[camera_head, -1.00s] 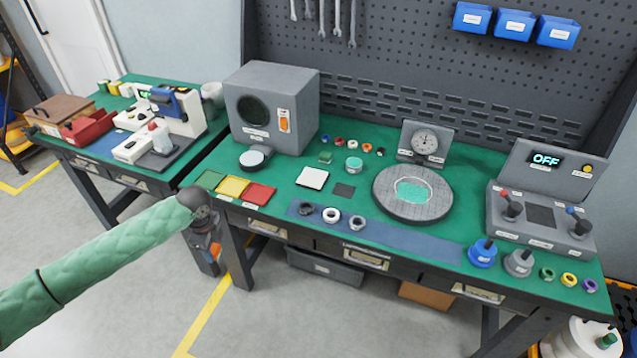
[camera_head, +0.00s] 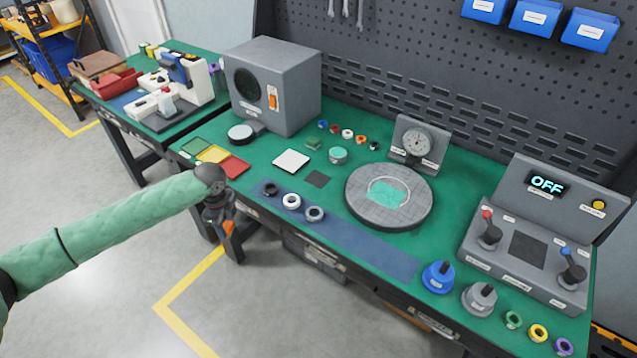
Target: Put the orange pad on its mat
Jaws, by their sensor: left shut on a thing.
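My left gripper (camera_head: 226,230) comes in from the left and hangs in front of the bench's front edge, pointing down. It is shut on a small orange thing, the orange pad (camera_head: 229,227), which shows only partly between the dark fingers. Green (camera_head: 196,145), yellow (camera_head: 212,154) and red (camera_head: 234,167) mats lie in a row at the bench's left front, up from the gripper. I see no orange mat. My right gripper is not in view.
A grey box machine (camera_head: 290,100) stands behind the mats. Three rings (camera_head: 291,201) lie on a blue strip (camera_head: 370,250) along the front. A round grey plate (camera_head: 420,210) is at mid-bench, and a control box (camera_head: 525,250) reads OFF at right.

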